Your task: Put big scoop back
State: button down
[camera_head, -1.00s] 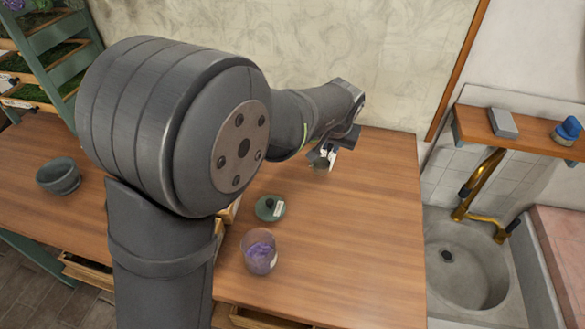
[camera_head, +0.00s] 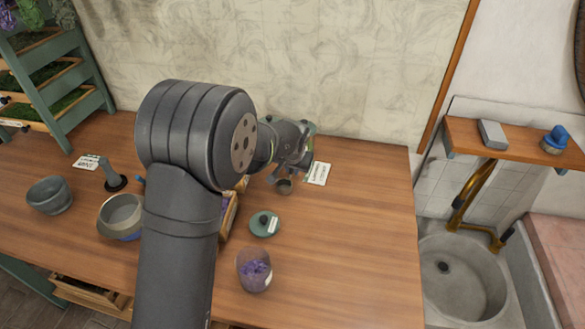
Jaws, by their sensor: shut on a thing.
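My gripper (camera_head: 283,174) is over the back right of the wooden table, partly hidden by my own arm. It is shut on a small, dark, round-ended thing, which looks like the scoop (camera_head: 284,187). Only the scoop's bowl shows below the jaws; its handle is hidden. I cannot tell whether the scoop touches the table. A white label card (camera_head: 318,173) lies just right of the gripper.
A green lid (camera_head: 264,224) and a jar of purple matter (camera_head: 254,270) stand in front of the gripper. A wooden box (camera_head: 229,215) is partly behind my arm. Bowls (camera_head: 49,195) and a dark pestle-like tool (camera_head: 112,176) stand left. The table's right side is clear.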

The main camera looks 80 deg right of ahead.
jog(key=shift+f, duration=0.15)
jog(key=c, duration=1.4)
grip_release()
jog(key=w+v, duration=0.1)
jog(key=v, duration=1.1)
jog(key=shift+s, duration=0.45)
jog(key=shift+d, duration=0.1)
jog(key=x, duration=1.1)
jog(key=shift+f, duration=0.35)
notch_tip(320, 180, up, 2)
jog(key=shift+d+r, duration=0.1)
jog(key=shift+r, duration=0.85)
